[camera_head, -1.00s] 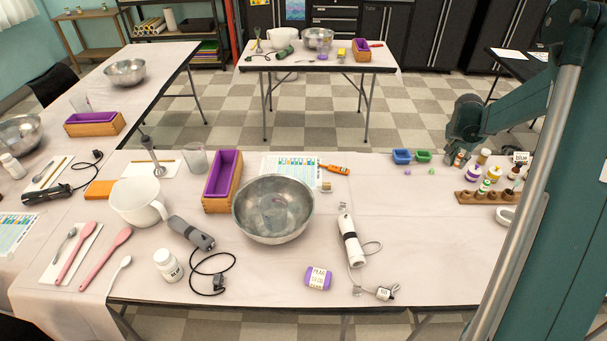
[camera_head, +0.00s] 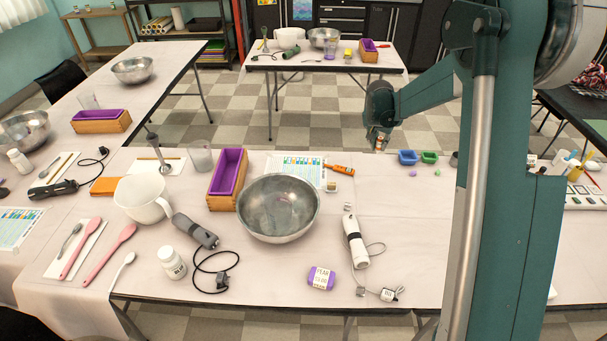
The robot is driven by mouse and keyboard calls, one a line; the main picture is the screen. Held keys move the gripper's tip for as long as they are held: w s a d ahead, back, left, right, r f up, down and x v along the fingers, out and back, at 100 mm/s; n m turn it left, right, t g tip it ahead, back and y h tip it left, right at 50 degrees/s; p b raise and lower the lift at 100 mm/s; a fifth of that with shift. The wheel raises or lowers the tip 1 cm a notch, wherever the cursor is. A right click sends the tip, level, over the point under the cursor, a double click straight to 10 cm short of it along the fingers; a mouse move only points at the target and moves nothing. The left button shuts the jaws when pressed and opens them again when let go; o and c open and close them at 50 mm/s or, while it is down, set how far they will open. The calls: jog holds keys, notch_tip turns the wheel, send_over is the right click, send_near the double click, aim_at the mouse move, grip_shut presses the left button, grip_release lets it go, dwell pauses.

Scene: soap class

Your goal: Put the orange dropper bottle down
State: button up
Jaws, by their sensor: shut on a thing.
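My gripper (camera_head: 380,142) is shut on the orange dropper bottle (camera_head: 379,141). The bottle is small and orange-brown, and mostly covered by the fingers. They are near the far edge of the table (camera_head: 400,220), left of the blue cup. The bottle looks held above the table, but its exact height is hard to tell.
A blue cup (camera_head: 408,157) and green cup (camera_head: 429,157) stand just right of the gripper. An orange tube (camera_head: 341,170) lies left of it by a printed chart (camera_head: 297,166). A steel bowl (camera_head: 278,208) stands nearer. The table right of the bowl has clear room.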

jog(key=a+n+y, duration=0.1)
jog(key=a+n, duration=0.3)
jog(key=a, duration=2.6)
jog(key=shift+s+a+f+t, duration=0.2)
jog(key=shift+s+a+t, duration=0.1)
jog(key=shift+s+a, duration=0.1)
jog(key=shift+f+b, duration=0.1)
jog(key=shift+b, duration=0.2)
notch_tip(320, 180, down, 6)
jog(key=b, duration=0.1)
jog(key=shift+f+b, duration=0.45)
jog(key=shift+f, duration=1.45)
jog(key=shift+f, duration=0.15)
jog(key=o, duration=0.8)
jog(key=shift+c, duration=0.2)
